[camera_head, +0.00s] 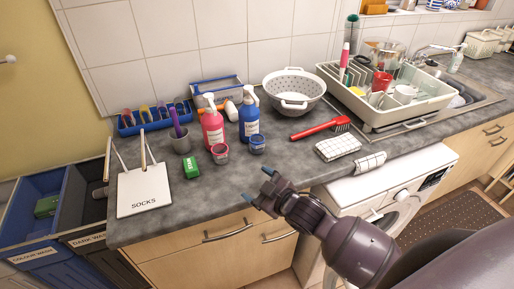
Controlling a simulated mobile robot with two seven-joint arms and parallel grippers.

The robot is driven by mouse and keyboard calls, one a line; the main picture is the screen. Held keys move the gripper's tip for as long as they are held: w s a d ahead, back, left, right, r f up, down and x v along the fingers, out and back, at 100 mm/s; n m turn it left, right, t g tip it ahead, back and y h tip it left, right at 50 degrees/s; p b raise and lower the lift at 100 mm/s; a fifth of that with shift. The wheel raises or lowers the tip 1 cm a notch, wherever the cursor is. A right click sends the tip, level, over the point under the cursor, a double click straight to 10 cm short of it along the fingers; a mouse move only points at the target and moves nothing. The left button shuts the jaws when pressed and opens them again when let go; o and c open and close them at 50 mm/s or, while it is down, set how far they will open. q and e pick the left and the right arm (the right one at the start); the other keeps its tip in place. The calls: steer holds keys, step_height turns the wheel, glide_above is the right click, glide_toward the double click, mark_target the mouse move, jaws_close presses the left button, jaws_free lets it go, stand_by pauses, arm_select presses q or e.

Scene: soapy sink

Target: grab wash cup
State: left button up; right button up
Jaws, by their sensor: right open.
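My right gripper (257,184) is open and empty in front of the counter's front edge, its blue-tipped fingers pointing left. Several cup-like things are in view, and I cannot tell which one is the wash cup. A small pink tub (220,154) and a small blue tub (258,144) stand on the counter beyond the gripper. A grey cup (181,145) holding a purple-handled tool stands further left. A red cup (382,81) and a white mug (405,93) sit in the white dish rack (428,108) at the back right. My left gripper is out of view.
Pink (212,128) and blue (249,119) pump bottles stand behind the tubs. A white colander (293,88), red brush (318,131) and folded cloth (337,147) are to the right. The front counter strip is clear.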

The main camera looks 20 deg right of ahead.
steer(key=w+r+n+g+y, duration=0.15)
steer(key=w+r+n, duration=0.3)
steer(key=n, duration=0.45)
steer(key=w+r+n+y, duration=0.25)
steer(key=w+n, duration=0.25)
steer(key=n, duration=0.3)
steer(key=d+f+n+h, duration=0.1)
steer(key=d+n, duration=0.3)
steer(key=d+f+n, duration=0.1)
steer(key=d+n, duration=0.3)
steer(key=d+f+n+g+h, duration=0.1)
steer(key=d+n, duration=0.3)
steer(key=shift+s+d+h, duration=0.15)
steer(key=shift+d+h, duration=0.15)
steer(key=shift+d, duration=0.1)
steer(key=shift+s+f+n, duration=0.1)
steer(key=shift+n, duration=1.2)
steer(key=shift+a+n, duration=0.2)
steer(key=shift+n, duration=0.3)
steer(key=shift+w+a+f, duration=0.1)
steer(key=shift+w, duration=0.15)
glide_toward(251, 139)
steer(key=shift+w+a, duration=0.25)
steer(key=shift+w, duration=0.5)
steer(key=shift+f+b+x, duration=0.2)
steer(key=shift+b+x, duration=0.1)
steer(key=shift+x, duration=2.4)
steer(key=shift+s, duration=0.2)
